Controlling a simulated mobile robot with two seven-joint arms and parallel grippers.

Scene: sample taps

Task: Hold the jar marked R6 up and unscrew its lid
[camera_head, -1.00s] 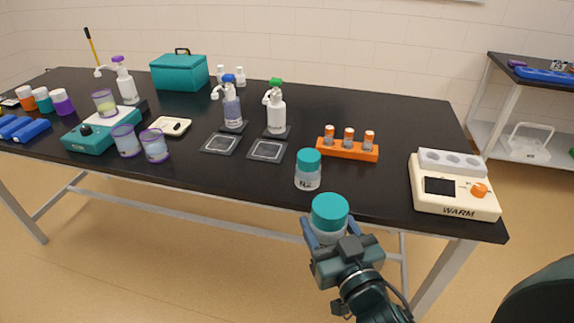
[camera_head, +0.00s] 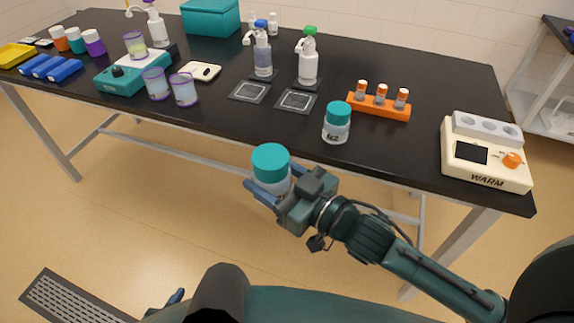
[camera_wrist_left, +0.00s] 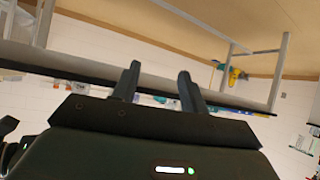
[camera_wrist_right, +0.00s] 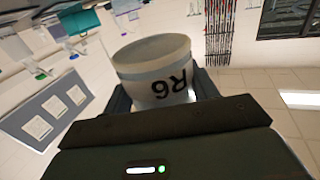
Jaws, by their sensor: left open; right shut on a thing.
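In the right wrist view the jar's marking is upside down and the lid is not visible. My left gripper (camera_wrist_left: 157,82) is open and empty in its wrist view, away from the jar. In the head view only what seems a blue fingertip of it (camera_head: 176,297) shows at the bottom.
A second teal-lidded jar (camera_head: 336,124) stands near the front edge of the black table (camera_head: 220,115). An orange rack (camera_head: 379,107) with several small vials and a WARM block (camera_head: 485,165) stand to the right. Pump bottles, cups and a teal device (camera_head: 128,78) stand to the left.

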